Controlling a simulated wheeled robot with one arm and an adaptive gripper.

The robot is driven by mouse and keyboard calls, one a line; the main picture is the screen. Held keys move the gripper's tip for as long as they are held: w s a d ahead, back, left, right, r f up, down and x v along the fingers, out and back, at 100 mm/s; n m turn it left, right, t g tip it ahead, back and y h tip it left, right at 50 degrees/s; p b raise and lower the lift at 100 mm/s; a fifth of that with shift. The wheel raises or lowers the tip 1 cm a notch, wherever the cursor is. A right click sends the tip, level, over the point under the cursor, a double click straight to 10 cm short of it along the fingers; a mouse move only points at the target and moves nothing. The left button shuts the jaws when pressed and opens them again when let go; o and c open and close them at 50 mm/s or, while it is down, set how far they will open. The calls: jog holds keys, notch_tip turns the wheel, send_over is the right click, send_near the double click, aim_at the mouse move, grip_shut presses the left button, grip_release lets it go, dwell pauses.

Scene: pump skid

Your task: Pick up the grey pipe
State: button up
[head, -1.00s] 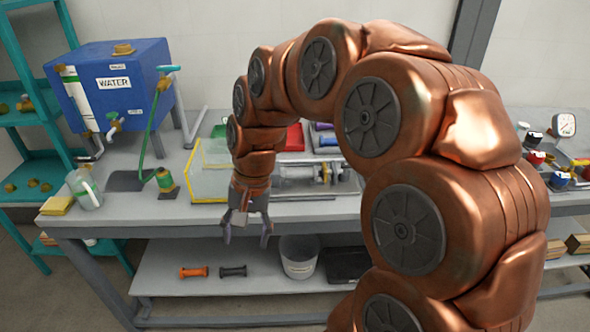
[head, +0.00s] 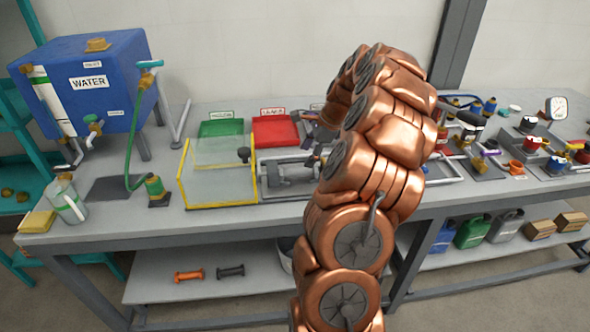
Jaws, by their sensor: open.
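A short dark grey pipe piece with wider ends (head: 231,271) lies on the lower shelf, just right of a similar orange piece (head: 189,275). Nothing touches the grey piece.
On the bench stand a blue water tank (head: 95,85), a yellow-edged clear box (head: 215,172), a green tray (head: 221,128) and a red tray (head: 275,130). A white bucket (head: 286,252) is partly hidden behind my arm. Jerrycans (head: 473,230) stand on the lower shelf at right.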

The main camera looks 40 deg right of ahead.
aim_at(300, 168)
jog(key=shift+p+x, duration=0.4)
jog(key=shift+x, duration=0.95)
jog(key=p+x, duration=0.2)
jog(key=x, duration=0.3)
jog(key=shift+s, duration=0.15)
grip_shut()
